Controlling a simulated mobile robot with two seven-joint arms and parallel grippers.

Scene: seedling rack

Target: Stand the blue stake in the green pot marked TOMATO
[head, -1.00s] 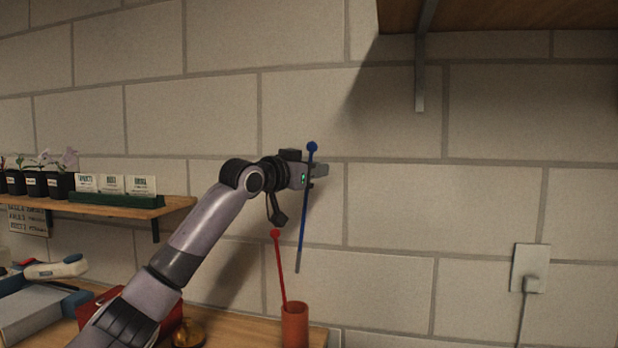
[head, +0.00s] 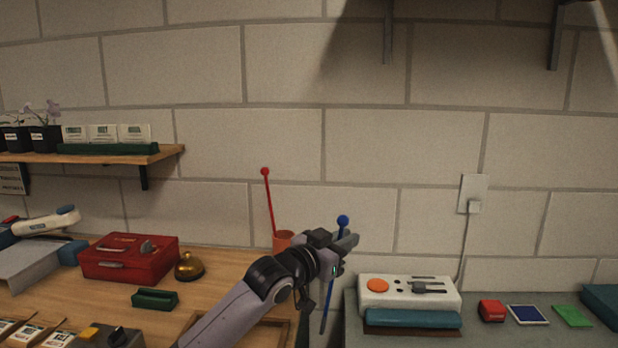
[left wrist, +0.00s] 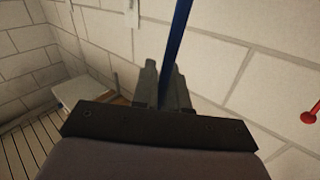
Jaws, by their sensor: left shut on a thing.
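The blue stake (head: 343,221), with a round ball on top, is held by my left gripper (head: 347,244) just below the ball. The stake hangs nearly upright, its lower end leaning a little left, in front of the gap between the wooden bench and the grey counter. In the left wrist view the blue stake (left wrist: 179,45) runs up from between the fingers of the left gripper (left wrist: 164,88). No green pot marked TOMATO shows in these views. My right gripper is not in view.
A terracotta cup (head: 282,239) with a red stake (head: 269,200) stands behind my left gripper. The bench holds a red box (head: 110,266), a brass bell (head: 189,269) and a dark green block (head: 155,299). A white device (head: 385,297) sits on the counter. A shelf (head: 110,157) holds small black pots.

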